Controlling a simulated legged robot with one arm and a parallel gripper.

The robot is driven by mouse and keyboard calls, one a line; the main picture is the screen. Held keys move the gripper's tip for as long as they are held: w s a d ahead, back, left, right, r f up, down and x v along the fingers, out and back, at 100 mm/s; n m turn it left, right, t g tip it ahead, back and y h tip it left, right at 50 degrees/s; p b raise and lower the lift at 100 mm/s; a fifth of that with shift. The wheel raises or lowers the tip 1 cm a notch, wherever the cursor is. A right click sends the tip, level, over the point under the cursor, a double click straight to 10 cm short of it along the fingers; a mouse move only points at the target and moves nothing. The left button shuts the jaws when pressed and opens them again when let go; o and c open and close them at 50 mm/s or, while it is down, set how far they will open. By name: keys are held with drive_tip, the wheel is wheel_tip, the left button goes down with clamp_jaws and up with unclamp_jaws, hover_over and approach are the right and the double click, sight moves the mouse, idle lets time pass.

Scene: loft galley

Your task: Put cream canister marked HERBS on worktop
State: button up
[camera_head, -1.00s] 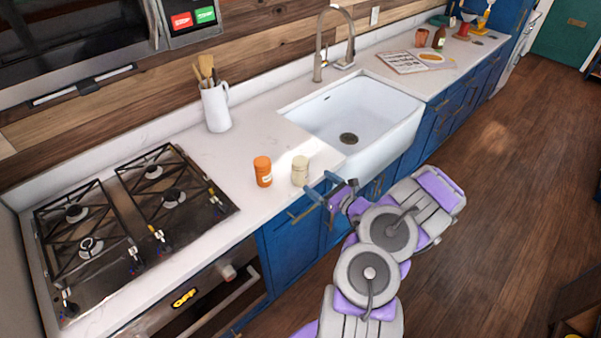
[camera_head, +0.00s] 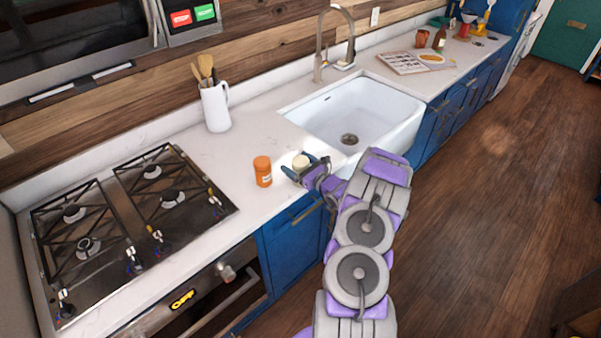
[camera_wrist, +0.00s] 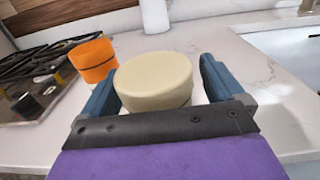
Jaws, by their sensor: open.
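The cream canister (camera_head: 300,162) stands upright on the white worktop (camera_head: 225,185), near its front edge between the stove and the sink. Its marking is not readable in these views. My gripper (camera_head: 303,168) is open around it, and the fingers hide its lower part in the head view. In the wrist view the canister (camera_wrist: 154,80) sits between the two blue fingers of my gripper (camera_wrist: 158,88). A small gap shows beside the right finger; contact at the left finger cannot be told.
An orange canister (camera_head: 262,171) stands close to the left of the cream one and shows in the wrist view (camera_wrist: 93,60). The stove (camera_head: 130,225) is further left, the white sink (camera_head: 355,115) to the right. A white utensil jug (camera_head: 215,107) stands at the back.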

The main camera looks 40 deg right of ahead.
drive_tip(key=shift+w, duration=0.35)
drive_tip(key=c, duration=1.3)
drive_tip(key=shift+r, duration=0.15)
